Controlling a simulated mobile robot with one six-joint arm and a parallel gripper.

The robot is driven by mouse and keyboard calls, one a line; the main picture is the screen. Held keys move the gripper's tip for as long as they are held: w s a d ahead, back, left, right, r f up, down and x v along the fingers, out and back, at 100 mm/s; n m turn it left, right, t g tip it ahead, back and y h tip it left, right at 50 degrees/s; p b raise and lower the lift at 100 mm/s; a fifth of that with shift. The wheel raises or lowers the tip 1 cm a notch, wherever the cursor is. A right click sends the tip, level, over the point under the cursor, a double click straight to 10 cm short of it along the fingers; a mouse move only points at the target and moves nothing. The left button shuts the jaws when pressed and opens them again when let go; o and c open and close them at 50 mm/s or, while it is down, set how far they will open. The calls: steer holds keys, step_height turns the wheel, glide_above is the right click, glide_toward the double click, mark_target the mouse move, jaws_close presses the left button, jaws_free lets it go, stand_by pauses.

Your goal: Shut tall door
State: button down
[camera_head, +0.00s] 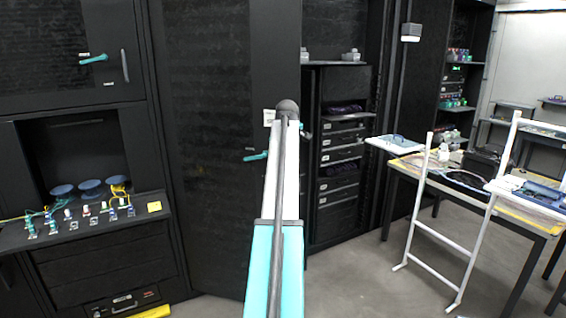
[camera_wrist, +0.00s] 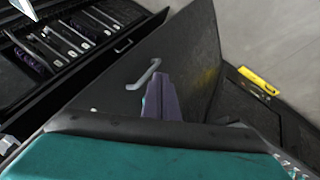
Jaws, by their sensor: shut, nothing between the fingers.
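The tall door (camera_head: 207,150) is a dark full-height panel left of centre in the head view, with a teal handle (camera_head: 255,156) near its right edge. It stands ajar, and the rack bay (camera_head: 340,150) shows to its right. In the wrist view the door (camera_wrist: 197,60) is a dark slanted panel with a grey bar handle (camera_wrist: 142,75). My gripper (camera_wrist: 162,88) shows there as purple fingers, shut and empty, close to the handle and the panel. Whether it touches the door cannot be told. In the head view my arm hides the gripper and part of the door edge.
A shelf with small coloured connectors and dark blue discs (camera_head: 90,187) stands left. A white frame (camera_head: 440,250) and a table (camera_head: 405,170) stand right. A yellow item (camera_wrist: 258,82) lies beyond the door in the wrist view. Grey floor (camera_head: 350,275) is clear between them.

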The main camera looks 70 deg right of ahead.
steer(key=shift+s+b+v, duration=0.25)
steer(key=shift+b+v, duration=0.05)
steer(key=shift+v, duration=1.15)
steer(key=shift+d, duration=0.1)
